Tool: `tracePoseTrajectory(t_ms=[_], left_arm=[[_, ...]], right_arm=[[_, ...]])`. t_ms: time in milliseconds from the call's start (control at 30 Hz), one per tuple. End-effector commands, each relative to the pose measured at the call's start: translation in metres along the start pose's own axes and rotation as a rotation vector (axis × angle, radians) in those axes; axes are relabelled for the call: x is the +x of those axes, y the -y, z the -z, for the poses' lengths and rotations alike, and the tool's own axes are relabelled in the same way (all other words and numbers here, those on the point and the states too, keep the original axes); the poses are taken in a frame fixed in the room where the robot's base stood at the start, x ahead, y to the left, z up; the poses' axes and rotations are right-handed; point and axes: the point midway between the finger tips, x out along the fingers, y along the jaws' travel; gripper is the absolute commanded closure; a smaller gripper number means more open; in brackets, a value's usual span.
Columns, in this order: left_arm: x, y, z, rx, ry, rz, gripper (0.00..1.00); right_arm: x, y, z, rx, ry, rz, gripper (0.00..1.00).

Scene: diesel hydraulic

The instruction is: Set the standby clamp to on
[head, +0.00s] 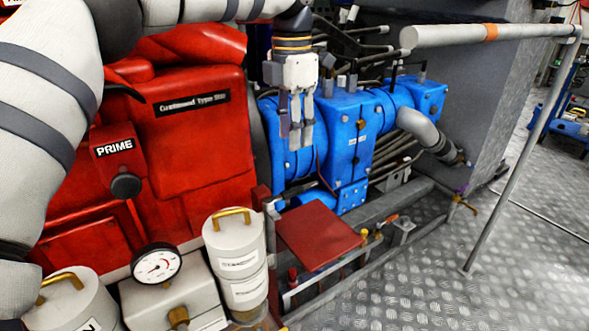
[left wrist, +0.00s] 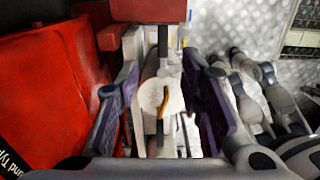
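My left gripper (head: 296,135) points downward in front of the blue pump unit (head: 345,135). Its two purple-lined fingers (left wrist: 163,110) stand apart in the left wrist view, with nothing seen held between them. Far below, between them in that view, is a white canister (left wrist: 152,97) with a yellow handle. The canister also stands at lower middle in the head view (head: 238,262). No part is clearly labelled as the standby clamp. A small orange-red lever (head: 388,219) and a small yellow-tipped piece (head: 365,234) show beside the red plate (head: 318,236). I cannot tell whether either is the clamp.
A red engine housing (head: 200,130) with a PRIME label and black knob (head: 126,186) fills the left. A pressure gauge (head: 157,265) is below it. A grey pole and rail (head: 520,150) stand at right. Open tread-plate floor (head: 400,290) lies at lower right.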

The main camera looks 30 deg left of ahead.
Motion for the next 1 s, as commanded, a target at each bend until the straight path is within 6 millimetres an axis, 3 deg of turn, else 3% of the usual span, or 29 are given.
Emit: tracePoseTrajectory(t_ms=[400, 500, 867, 1000], left_arm=[[0.093, 0.000, 0.001, 0.000, -0.007, 0.000, 0.65], [0.109, 0.000, 0.001, 0.000, -0.005, -0.001, 0.65], [0.120, 0.000, 0.001, 0.000, -0.002, -0.002, 0.65], [0.120, 0.000, 0.001, 0.001, -0.003, -0.002, 0.92]], right_arm=[[0.002, 0.000, -0.002, 0.001, 0.007, -0.001, 0.60], [0.003, 0.000, -0.002, 0.001, 0.008, -0.001, 0.60], [0.003, 0.000, -0.002, 0.000, 0.007, -0.001, 0.60], [0.003, 0.000, -0.002, 0.000, 0.007, -0.001, 0.60]])
